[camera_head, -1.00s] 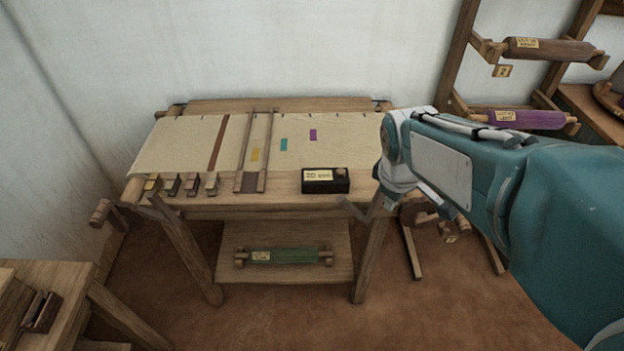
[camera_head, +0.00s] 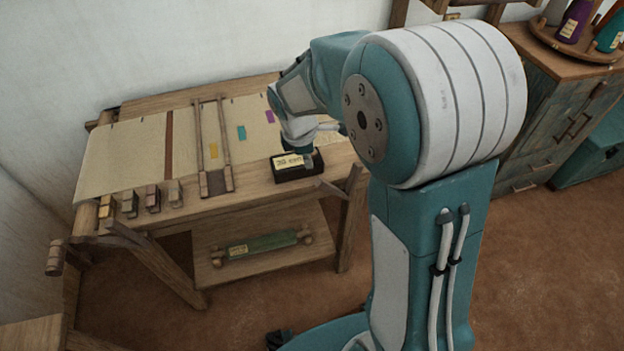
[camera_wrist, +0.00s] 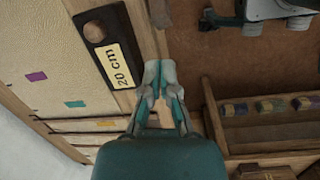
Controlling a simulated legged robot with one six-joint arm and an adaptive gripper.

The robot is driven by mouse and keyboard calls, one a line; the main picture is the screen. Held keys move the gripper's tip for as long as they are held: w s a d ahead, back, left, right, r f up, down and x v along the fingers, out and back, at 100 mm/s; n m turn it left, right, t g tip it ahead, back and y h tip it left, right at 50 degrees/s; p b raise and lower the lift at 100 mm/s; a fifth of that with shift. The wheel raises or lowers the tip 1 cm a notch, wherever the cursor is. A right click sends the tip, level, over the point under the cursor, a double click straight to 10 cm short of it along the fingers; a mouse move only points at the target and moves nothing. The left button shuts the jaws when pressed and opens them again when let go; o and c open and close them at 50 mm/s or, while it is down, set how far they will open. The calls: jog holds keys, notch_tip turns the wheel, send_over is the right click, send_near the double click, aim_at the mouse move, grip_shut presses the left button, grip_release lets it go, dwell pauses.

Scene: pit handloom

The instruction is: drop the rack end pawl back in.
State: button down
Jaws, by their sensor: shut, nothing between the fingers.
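The wooden loom (camera_head: 160,205) stands left of centre in the head view, cream cloth on top. A dark box (camera_head: 285,174) with a pale label and a round knob sits at its front right; in the wrist view this box (camera_wrist: 120,62) reads "20 cm". My gripper (camera_wrist: 160,72) is shut and empty, its tips beside the box over the loom's front edge. In the head view my gripper (camera_head: 306,158) is small beside the box's knob end. A thin grey lever (camera_head: 334,188) juts from the front right corner; I cannot tell if it is the pawl.
Several small blocks (camera_head: 153,199) line the loom's front left. A wooden slide frame (camera_head: 216,182) lies across the cloth. A green roller (camera_head: 262,243) rests on the lower shelf. A wooden cabinet (camera_head: 545,115) stands at right. Brown floor is clear in front.

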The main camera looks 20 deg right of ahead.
aim_at(331, 189)
jog(key=f, duration=0.6)
jog(key=d+f, duration=0.1)
jog(key=f, duration=0.2)
jog(key=shift+w+f, duration=0.3)
jog(key=shift+f, duration=0.05)
jog(key=shift+a, duration=0.55)
jog(key=shift+d+r, duration=0.2)
jog(key=shift+d, duration=0.4)
jog(key=shift+r+y, duration=0.1)
jog(key=shift+y, duration=0.2)
jog(key=shift+r, duration=0.15)
